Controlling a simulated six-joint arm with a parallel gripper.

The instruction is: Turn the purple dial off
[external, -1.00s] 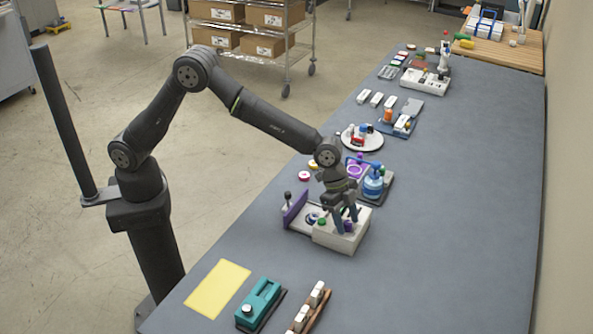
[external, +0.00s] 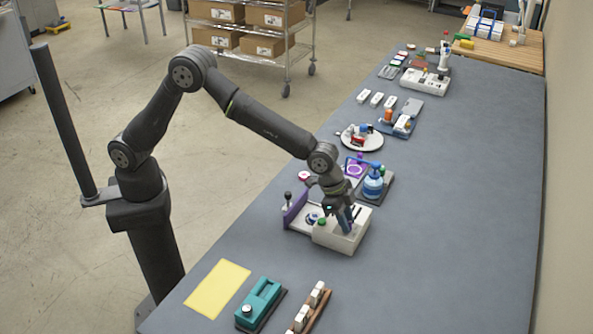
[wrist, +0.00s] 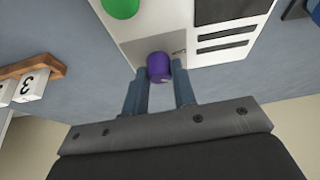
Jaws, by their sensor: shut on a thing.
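The purple dial (wrist: 160,68) sits on a white control box (external: 335,237), near the box's edge in the wrist view. My gripper (wrist: 160,78) is shut on the dial, with one blue-grey finger on each side of it. In the external view my gripper (external: 346,220) reaches down onto the top of the box and hides the dial. A green button (wrist: 121,6) is on the same box, and it also shows in the external view (external: 322,222). A mark printed beside the dial is too small to read.
A purple upright panel (external: 295,208) and a small lever stand at the box's left. A teal device (external: 260,303) and a brown rack with white blocks (external: 309,309) lie in front. The table's right side is clear.

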